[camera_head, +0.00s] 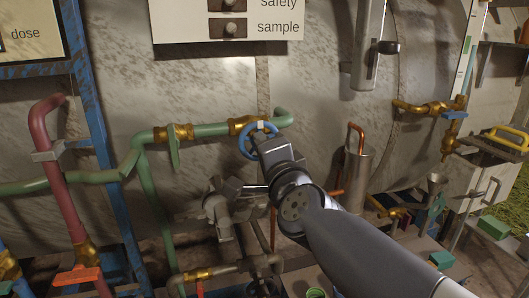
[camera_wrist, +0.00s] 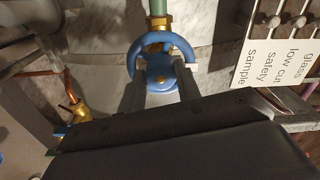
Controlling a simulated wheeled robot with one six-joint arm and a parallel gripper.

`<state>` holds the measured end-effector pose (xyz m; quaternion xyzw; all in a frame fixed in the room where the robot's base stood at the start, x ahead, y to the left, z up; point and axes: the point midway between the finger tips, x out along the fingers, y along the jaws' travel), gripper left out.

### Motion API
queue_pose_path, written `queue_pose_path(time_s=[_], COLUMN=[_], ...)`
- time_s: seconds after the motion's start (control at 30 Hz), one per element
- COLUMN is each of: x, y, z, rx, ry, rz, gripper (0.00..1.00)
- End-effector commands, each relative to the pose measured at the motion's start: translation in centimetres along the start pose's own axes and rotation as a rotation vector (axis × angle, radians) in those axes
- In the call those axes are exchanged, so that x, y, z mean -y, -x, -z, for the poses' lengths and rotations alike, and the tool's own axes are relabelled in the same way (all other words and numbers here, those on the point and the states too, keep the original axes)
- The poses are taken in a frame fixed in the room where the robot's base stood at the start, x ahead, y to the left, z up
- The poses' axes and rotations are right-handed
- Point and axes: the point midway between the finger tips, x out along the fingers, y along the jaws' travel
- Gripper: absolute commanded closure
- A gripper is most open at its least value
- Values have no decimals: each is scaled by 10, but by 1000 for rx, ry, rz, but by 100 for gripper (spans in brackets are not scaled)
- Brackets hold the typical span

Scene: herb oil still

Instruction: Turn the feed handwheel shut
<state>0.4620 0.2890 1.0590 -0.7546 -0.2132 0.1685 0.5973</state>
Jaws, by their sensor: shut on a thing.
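The blue handwheel (camera_head: 245,140) sits on a brass fitting of the green pipe, in the middle of the head view. In the wrist view the blue handwheel (camera_wrist: 162,40) shows as a ring with a hub, at the top centre in front of a brass fitting and green pipe. My gripper (camera_head: 262,140) reaches the wheel from the lower right. In the wrist view my gripper (camera_wrist: 161,88) has its two fingers at either side of the wheel's lower part, shut on it. Part of the wheel is hidden by my gripper in the head view.
A green pipe (camera_head: 205,131) runs along the pale mottled wall. A red pipe (camera_head: 65,190) and blue post (camera_head: 103,140) stand at left. A label board (camera_head: 270,28) hangs above. A metal cylinder (camera_head: 356,170) with a copper tube stands right of my gripper.

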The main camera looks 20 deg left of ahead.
Motion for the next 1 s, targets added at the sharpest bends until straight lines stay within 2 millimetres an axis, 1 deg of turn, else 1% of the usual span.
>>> queue_pose_path(time_s=[0.47, 0.5, 0.73, 1.0], x=[0, 0, 0, 0], y=[0, 0, 0, 1], z=[0, 0, 0, 0], rx=[0, 0, 0, 0], ry=[-17, -16, -15, -14], rz=[0, 0, 0, 0], gripper=[91, 66, 47, 47])
